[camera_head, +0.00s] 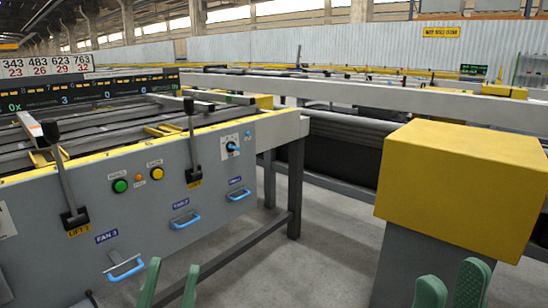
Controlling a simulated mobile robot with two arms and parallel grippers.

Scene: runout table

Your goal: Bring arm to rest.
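My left gripper (173,268) shows as two green fingers at the bottom edge, left of the middle. The fingers stand apart with nothing between them. It is in front of the grey control panel (110,215), near a blue handle, and seems apart from the panel. My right gripper (452,275) shows as two green fingers at the bottom right, in front of the grey pedestal under a yellow box (455,185). Its fingers are apart by a narrow gap, and no held thing shows. Both arms behind the fingers are out of view.
The panel carries a lever marked LIFT 2 (65,185), a second lever (192,145), green (120,186) and yellow (157,173) buttons, and several blue handles. Rails and rollers run behind. Bare concrete floor (285,265) lies between panel and pedestal.

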